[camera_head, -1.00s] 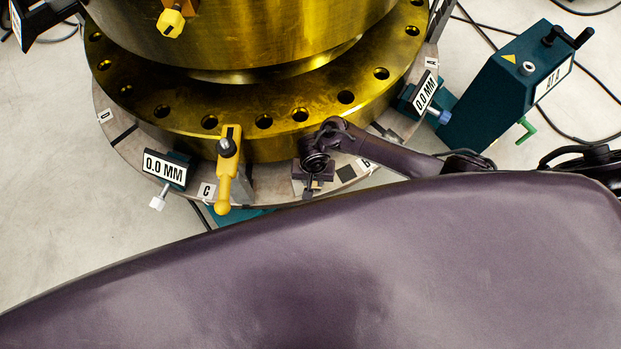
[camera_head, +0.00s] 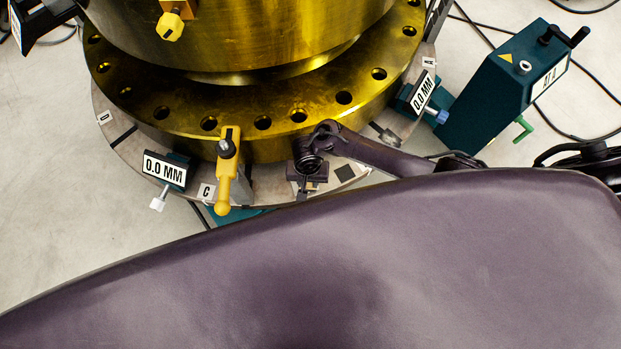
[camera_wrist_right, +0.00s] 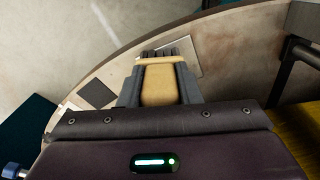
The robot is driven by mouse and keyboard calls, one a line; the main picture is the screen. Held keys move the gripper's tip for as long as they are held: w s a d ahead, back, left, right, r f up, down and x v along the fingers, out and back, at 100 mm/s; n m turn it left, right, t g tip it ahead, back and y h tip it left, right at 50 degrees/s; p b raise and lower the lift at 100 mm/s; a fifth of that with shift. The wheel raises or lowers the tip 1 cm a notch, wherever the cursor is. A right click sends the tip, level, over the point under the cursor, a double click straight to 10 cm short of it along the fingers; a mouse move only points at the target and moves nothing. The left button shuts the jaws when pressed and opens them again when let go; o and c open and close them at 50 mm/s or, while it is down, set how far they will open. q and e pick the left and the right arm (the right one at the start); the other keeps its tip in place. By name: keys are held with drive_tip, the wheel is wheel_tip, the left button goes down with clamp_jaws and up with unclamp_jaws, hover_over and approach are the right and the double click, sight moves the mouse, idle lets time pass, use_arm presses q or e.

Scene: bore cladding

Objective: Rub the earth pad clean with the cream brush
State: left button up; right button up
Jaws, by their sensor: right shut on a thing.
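My right gripper (camera_head: 308,188) is at the front of the ring-shaped base, below the brass flange. In the right wrist view my right gripper (camera_wrist_right: 160,88) is shut on the cream brush (camera_wrist_right: 160,82), whose dark bristles (camera_wrist_right: 165,51) point away from the jaws. The bristle end overlaps a pale square plate (camera_wrist_right: 188,58) on the ring, which looks like the earth pad; I cannot tell whether they touch. In the head view the brush is mostly hidden by the gripper. My left gripper is not in view.
A yellow-handled clamp (camera_head: 226,170) stands just left of my right gripper. Gauges reading 0.0 MM (camera_head: 165,170) sit on the ring (camera_head: 265,190). A dark square (camera_wrist_right: 97,92) lies on the ring beside the plate. A teal box (camera_head: 505,85) with cables stands at right.

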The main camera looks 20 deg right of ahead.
drive_tip(key=shift+d, duration=0.2)
drive_tip(key=shift+d+p, duration=0.4)
drive_tip(key=shift+d, duration=0.35)
drive_tip(key=shift+a, duration=0.95)
drive_tip(key=shift+d, duration=0.2)
